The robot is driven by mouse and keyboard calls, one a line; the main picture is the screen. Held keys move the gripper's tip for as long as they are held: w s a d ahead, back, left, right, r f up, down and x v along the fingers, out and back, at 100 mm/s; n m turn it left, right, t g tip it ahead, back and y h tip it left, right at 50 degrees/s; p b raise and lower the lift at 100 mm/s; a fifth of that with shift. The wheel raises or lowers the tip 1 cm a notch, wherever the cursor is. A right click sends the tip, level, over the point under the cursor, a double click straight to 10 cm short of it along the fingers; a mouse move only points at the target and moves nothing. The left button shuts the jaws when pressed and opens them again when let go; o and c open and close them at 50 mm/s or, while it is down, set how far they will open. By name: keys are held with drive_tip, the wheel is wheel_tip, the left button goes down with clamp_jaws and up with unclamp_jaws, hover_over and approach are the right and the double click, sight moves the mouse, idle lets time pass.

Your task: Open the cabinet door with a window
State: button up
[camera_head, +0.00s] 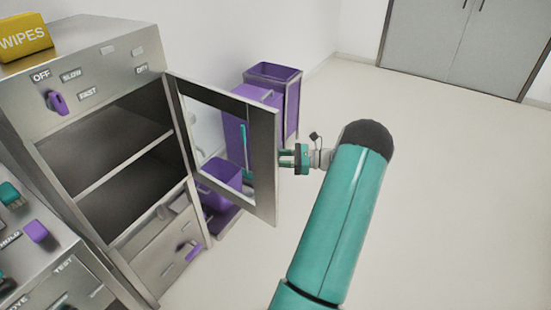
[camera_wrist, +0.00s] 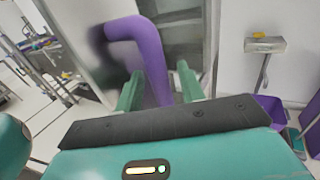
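The cabinet door with a window (camera_head: 265,165) stands swung out from the steel cabinet (camera_head: 95,100), leaving two dark shelf spaces exposed. Its glass pane is framed in grey metal. My gripper (camera_head: 287,156) is at the right edge of the door, on its outer side. In the wrist view, the purple door handle (camera_wrist: 150,50) runs down between the two green fingers of my gripper (camera_wrist: 160,85). The fingers are on either side of the handle. I cannot tell whether they press on it. In the head view the handle is hidden behind the door.
Purple bins (camera_head: 272,85) stand behind the door by the wall. A yellow wipes box (camera_head: 25,37) is on the cabinet top. A control console (camera_head: 45,265) is at the lower left. Grey double doors (camera_head: 455,40) are at the back right. The floor (camera_head: 450,190) on the right is clear.

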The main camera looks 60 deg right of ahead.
drive_tip(key=v, duration=1.3)
